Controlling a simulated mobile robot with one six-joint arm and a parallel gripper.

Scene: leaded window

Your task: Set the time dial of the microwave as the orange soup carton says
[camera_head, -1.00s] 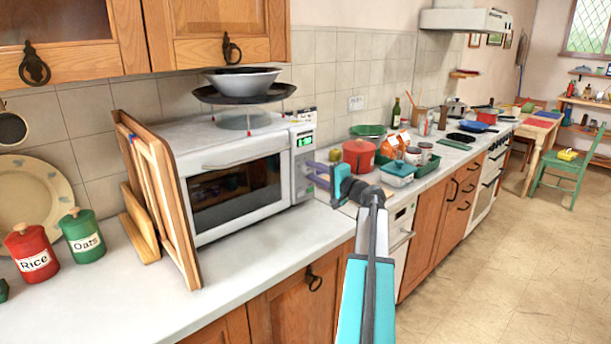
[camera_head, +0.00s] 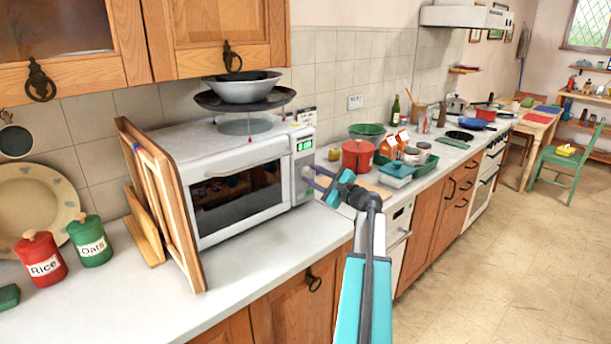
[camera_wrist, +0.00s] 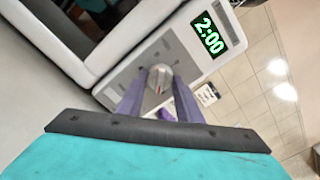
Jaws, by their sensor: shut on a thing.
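The white microwave (camera_head: 238,190) stands on the counter, its door closed. Its time dial (camera_wrist: 159,78) is a round grey knob with a reddish mark, below a green display (camera_wrist: 208,34) that reads 2:00 in the wrist view. My gripper (camera_wrist: 157,92) has its purple fingers shut on the dial, one on either side. In the head view my gripper (camera_head: 312,178) reaches the control panel from the right and hides part of it. The orange soup carton (camera_head: 388,147) appears to be the orange and white box further along the counter; its print is too small to read.
Wooden boards (camera_head: 165,205) lean at the microwave's left side. Bowls and a dark pan (camera_head: 245,100) rest above it. A red pot (camera_head: 358,156) and a green-blue tub (camera_head: 397,170) stand right of the panel. The front counter (camera_head: 240,275) is clear.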

